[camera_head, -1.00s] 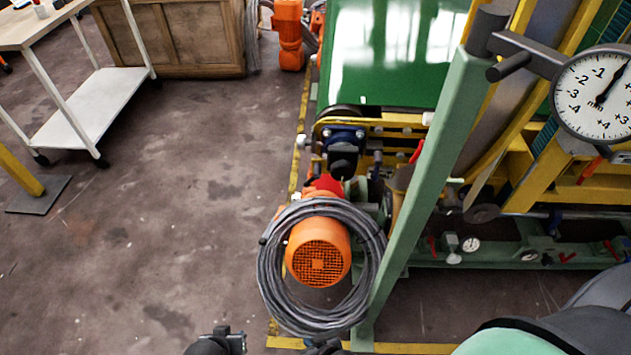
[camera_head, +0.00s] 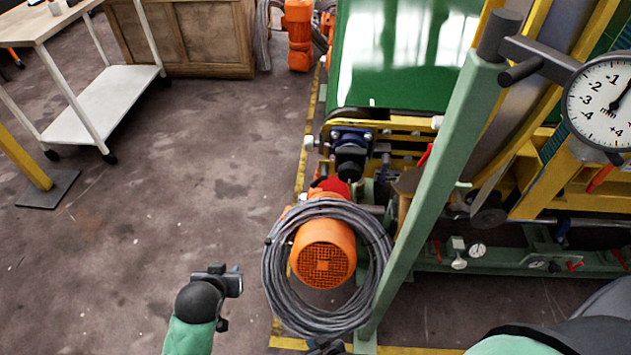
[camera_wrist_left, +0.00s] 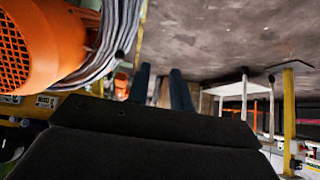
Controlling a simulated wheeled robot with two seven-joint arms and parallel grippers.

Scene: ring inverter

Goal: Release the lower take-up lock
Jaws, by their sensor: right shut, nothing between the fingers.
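I cannot tell for certain which part is the lower take-up lock. Small red handles (camera_head: 437,251) and (camera_head: 575,266) sit on the low green rail (camera_head: 480,266) at the right, beside small round dials. My left gripper (camera_head: 232,283) is over the floor, left of the coiled grey cable and apart from it. In the left wrist view its two dark fingers (camera_wrist_left: 160,82) stand apart with nothing between them. Of my right gripper, only a dark part (camera_head: 326,347) shows at the bottom edge; it is shut and empty, and the rest is out of frame.
An orange motor (camera_head: 323,253) with a grey cable coil (camera_head: 277,285) around it stands before the green belt (camera_head: 400,60). A slanted green post (camera_head: 430,190) and a large dial gauge (camera_head: 603,100) are at the right.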

